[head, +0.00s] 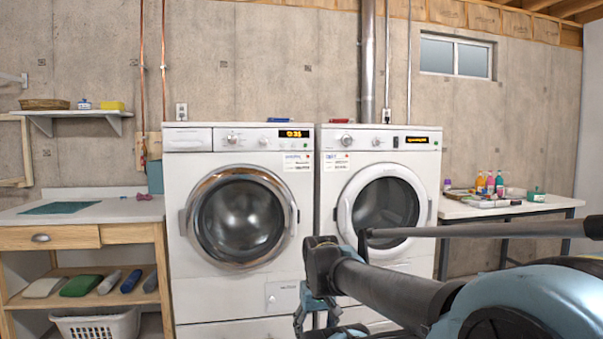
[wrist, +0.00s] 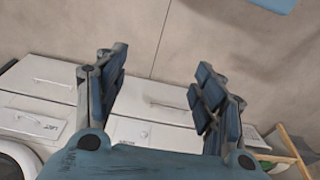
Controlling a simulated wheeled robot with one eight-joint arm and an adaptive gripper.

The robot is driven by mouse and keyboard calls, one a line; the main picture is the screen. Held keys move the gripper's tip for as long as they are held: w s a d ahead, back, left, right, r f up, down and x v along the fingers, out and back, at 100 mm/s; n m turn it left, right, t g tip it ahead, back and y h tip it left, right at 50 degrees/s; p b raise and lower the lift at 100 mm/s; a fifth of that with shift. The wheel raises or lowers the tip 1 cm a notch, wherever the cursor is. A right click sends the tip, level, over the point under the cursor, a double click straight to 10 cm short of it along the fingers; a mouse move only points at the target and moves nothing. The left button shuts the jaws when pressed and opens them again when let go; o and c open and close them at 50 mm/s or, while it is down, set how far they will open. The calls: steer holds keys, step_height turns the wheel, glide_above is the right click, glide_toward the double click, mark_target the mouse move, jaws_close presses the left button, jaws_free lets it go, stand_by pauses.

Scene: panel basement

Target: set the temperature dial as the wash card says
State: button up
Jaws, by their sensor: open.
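A white front-loading washer (head: 240,235) stands in the middle of the head view, its round door closed. Its top panel carries a round dial (head: 232,139), a smaller knob (head: 263,141) and a lit display (head: 293,133). A second white machine (head: 380,205) stands to its right, with its own dial (head: 347,140). A small white card (head: 298,161) is on the washer below its display, and another card (head: 336,161) is on the right machine. Their print is too small to read. My gripper (wrist: 160,78) is open and empty, low in front of the machines in the head view, well below the dials.
A wooden shelf unit (head: 80,237) with folded cloths and a white basket (head: 95,325) is at the left. A side table (head: 510,208) with bottles is at the right. My arm crosses the lower right. In the wrist view, white machine fronts (wrist: 160,108) lie beyond my fingers.

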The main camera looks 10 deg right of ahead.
mark_target(264, 143)
steer(key=shift+c, duration=0.9)
steer(key=shift+s+d+r, duration=0.1)
steer(key=shift+s+r, duration=0.05)
steer(key=shift+r, duration=0.15)
steer(key=shift+c, duration=0.7)
steer(key=w+d+r+t+h, duration=0.3)
steer(key=w+r+t, duration=0.1)
steer(key=w+r, duration=0.8)
steer(key=w+d+r+t+h, duration=0.3)
steer(key=w+r, duration=0.9)
steer(key=r, duration=0.1)
steer(key=w+a+r+n+t+y, duration=0.2)
steer(key=w+a+r+n+t, duration=0.2)
steer(key=w+a+r, duration=0.65)
steer(key=w+a+r+n+t+y, duration=0.2)
steer(key=w+a+r+n+t, duration=0.45)
steer(key=r, duration=0.65)
steer(key=w, duration=0.6)
steer(key=w+d+m+g, duration=0.1)
steer(key=w, duration=0.5)
steer(key=w+d+m, duration=0.1)
steer(key=w, duration=0.6)
steer(key=shift+d+f+m+g, duration=0.1)
steer(key=shift+f+m+g, duration=0.15)
steer(key=shift+g, duration=0.1)
